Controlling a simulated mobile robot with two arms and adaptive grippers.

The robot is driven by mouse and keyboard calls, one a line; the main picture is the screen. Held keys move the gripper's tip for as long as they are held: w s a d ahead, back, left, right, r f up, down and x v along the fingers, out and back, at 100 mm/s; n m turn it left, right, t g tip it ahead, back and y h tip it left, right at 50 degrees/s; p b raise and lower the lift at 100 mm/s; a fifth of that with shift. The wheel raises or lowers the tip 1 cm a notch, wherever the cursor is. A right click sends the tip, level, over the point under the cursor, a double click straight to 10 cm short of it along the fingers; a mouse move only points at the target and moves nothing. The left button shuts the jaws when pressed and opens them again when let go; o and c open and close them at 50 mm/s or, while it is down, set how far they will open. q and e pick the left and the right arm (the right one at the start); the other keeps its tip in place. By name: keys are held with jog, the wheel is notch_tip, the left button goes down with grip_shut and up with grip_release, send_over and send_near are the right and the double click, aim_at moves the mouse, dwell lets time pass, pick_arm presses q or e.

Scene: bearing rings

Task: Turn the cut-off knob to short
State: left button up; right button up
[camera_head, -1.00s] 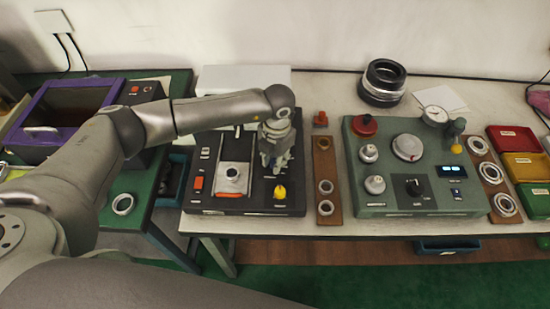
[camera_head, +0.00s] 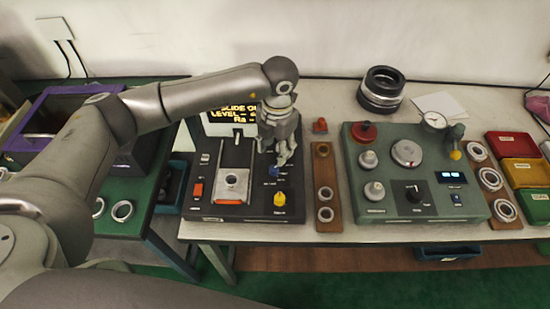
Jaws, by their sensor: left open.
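A black control box (camera_head: 212,205) stands on the left part of the bench. It carries a blue knob (camera_head: 274,171) and a yellow knob (camera_head: 280,199) on its right side; their labels are too small to read, so I cannot tell which is the cut-off knob. My left gripper (camera_head: 284,160) is open and empty, pointing down just above and to the right of the blue knob. I cannot tell whether it touches the knob. My right gripper is out of view.
A lit screen (camera_head: 217,122) with yellow text stands behind the box, partly hidden by my left arm. A wooden ring strip (camera_head: 324,178) and a green control box (camera_head: 380,207) stand to the right. Red, yellow and green bins (camera_head: 522,172) are at the far right.

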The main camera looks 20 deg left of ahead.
pick_arm(q)
notch_tip(320, 180, up, 4)
jog(key=shift+f, duration=0.2)
dwell(0.5)
